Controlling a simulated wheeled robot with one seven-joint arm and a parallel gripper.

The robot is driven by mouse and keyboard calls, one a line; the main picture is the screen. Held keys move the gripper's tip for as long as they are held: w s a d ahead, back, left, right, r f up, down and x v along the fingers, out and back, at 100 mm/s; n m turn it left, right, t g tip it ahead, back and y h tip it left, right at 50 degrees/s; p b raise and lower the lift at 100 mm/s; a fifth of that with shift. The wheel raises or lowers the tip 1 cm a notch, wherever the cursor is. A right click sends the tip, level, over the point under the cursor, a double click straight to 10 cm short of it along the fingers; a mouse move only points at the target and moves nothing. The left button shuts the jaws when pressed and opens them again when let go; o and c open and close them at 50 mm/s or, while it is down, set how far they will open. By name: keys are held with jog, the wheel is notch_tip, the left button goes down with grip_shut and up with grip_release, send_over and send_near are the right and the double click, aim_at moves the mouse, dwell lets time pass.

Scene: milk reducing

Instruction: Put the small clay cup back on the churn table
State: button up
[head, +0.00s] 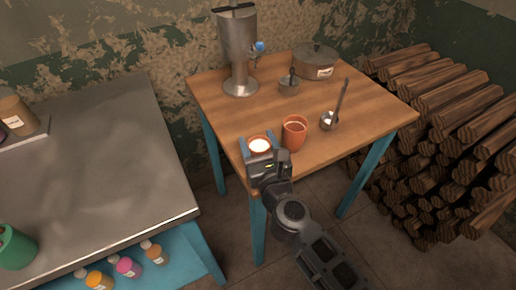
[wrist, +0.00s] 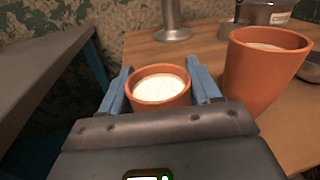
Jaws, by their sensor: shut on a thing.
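The small clay cup (head: 259,146) is filled with something white and sits between the blue fingers of my gripper (head: 259,147). In the wrist view the cup (wrist: 160,88) is upright, with a finger on each side of it. My gripper (wrist: 160,92) is shut on it at the near left edge of the churn table (head: 222,112). I cannot tell whether the cup's base touches the tabletop. A taller clay cup (head: 294,133) stands just right of it, and shows large in the wrist view (wrist: 262,75).
A metal churn (head: 238,50) stands at the table's back left. A lidded pot (head: 316,62), a small metal pot (head: 289,85) and a ladle in a small bowl (head: 330,121) are also there. A metal counter (head: 90,180) is at left, stacked logs (head: 440,140) at right.

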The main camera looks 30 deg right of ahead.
jog(key=shift+f, duration=0.15)
jog(key=shift+f, duration=0.15)
jog(key=o, duration=1.1)
jog(key=shift+o, duration=0.2)
jog(key=shift+r, duration=0.25)
jog(key=shift+s+a+f, duration=0.1)
jog(key=shift+s, duration=0.2)
jog(key=s+a+b, duration=0.2)
jog(key=s, duration=0.9)
